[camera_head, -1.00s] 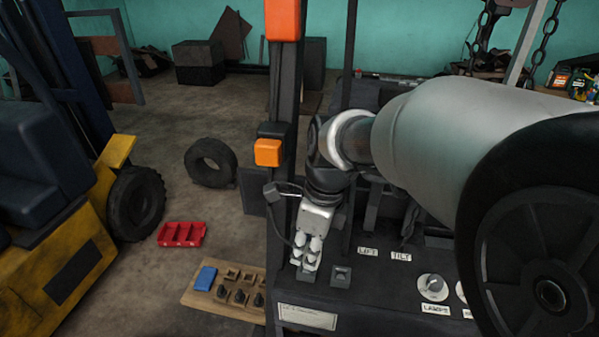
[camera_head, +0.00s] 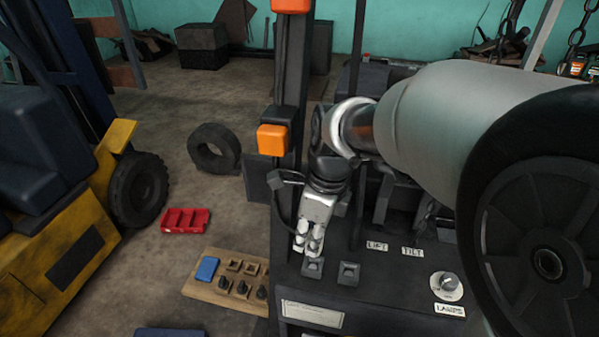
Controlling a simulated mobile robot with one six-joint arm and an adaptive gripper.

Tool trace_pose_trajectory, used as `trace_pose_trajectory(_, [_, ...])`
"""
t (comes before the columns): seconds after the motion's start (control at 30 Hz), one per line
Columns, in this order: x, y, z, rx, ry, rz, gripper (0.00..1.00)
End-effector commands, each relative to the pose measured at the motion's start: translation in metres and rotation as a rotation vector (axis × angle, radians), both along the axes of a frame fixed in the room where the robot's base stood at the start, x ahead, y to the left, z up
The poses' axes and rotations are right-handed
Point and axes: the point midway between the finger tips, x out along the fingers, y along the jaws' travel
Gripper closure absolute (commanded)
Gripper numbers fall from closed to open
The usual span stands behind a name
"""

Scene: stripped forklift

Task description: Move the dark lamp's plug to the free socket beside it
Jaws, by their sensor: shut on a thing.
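My gripper (camera_head: 307,250) points down over the left end of the dark console. It is shut on the plug, which is mostly hidden between the fingers. A black cable (camera_head: 283,212) loops from the post down to the gripper. Two square grey sockets sit side by side on the console: the left socket (camera_head: 313,267) is just below the fingertips, and the right socket (camera_head: 348,274) is bare. Whether the plug touches the left socket is hard to tell. An orange lamp (camera_head: 272,139) is on the post above, with another orange lamp (camera_head: 290,5) at the top edge.
The console has LIFT (camera_head: 377,246), TILT (camera_head: 412,252) and LAMPS (camera_head: 450,310) labels and a round knob (camera_head: 446,285). A wooden board (camera_head: 225,290) with small parts and a red tray (camera_head: 185,220) lie left. The black post (camera_head: 290,90) stands close behind my gripper.

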Motion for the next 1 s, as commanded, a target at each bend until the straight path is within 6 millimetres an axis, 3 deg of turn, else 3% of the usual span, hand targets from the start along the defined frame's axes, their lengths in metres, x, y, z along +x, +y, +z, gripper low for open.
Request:
trace_pose_trajectory(0.2, [0.0,0.0,-0.018,0.0,0.0,0.0,0.98])
trace_pose_trajectory(1.0, [0.0,0.0,-0.022,0.0,-0.001,0.0,0.98])
